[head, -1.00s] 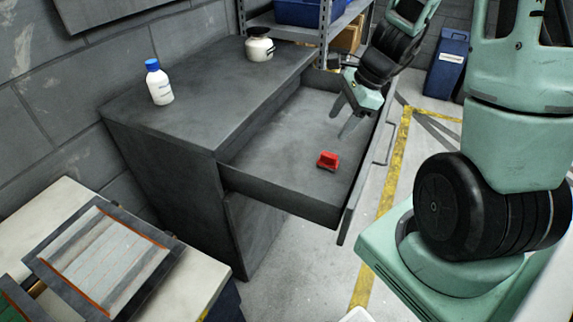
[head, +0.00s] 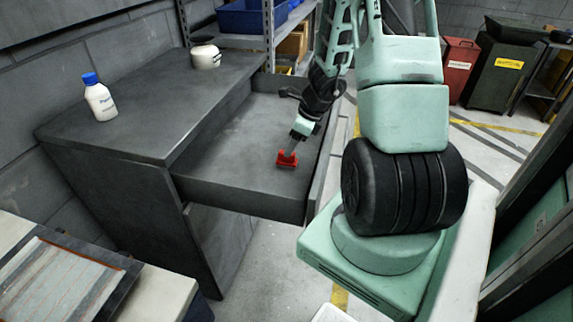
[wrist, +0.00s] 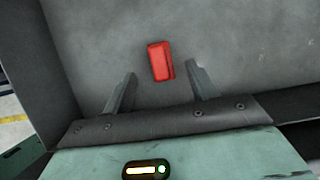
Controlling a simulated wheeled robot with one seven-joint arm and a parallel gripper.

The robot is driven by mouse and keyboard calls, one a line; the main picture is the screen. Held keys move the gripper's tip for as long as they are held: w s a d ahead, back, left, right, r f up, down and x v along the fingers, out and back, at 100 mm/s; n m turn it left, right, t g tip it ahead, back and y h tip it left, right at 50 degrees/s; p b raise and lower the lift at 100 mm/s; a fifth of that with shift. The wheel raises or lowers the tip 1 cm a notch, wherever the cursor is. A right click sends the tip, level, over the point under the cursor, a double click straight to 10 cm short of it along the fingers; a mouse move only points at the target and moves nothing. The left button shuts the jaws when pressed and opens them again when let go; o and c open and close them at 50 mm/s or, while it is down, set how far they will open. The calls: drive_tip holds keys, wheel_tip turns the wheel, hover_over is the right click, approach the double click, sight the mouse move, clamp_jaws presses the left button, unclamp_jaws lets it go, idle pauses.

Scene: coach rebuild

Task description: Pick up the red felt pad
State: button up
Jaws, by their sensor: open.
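The red felt pad (head: 287,160) lies on the floor of the open drawer (head: 225,183), toward its front right part. In the wrist view the red pad (wrist: 160,61) shows just beyond the fingertips and roughly between their lines, a little tilted. My gripper (head: 293,146) is inside the drawer, pointing down, right over the pad in the head view. Whether a finger touches the pad cannot be told.
The drawer's walls stand around my gripper. The grey cabinet top (head: 150,115) holds a white bottle with a blue cap (head: 100,98) and a cream jar (head: 206,56). A bench with a framed panel (head: 60,285) is at the lower left. The rest of the drawer floor is bare.

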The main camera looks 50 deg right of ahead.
drive_tip(key=shift+s+b+x, duration=0.2)
drive_tip(key=shift+b+x, duration=1.05)
drive_tip(key=shift+x, duration=1.85)
drive_tip(key=shift+d, duration=0.1)
drive_tip(key=shift+c, duration=0.4)
drive_tip(key=c, duration=1.1)
drive_tip(key=shift+o, duration=0.2)
wheel_tip(320, 180, up, 10)
drive_tip(key=p, duration=0.5)
drive_tip(key=shift+o, duration=0.8)
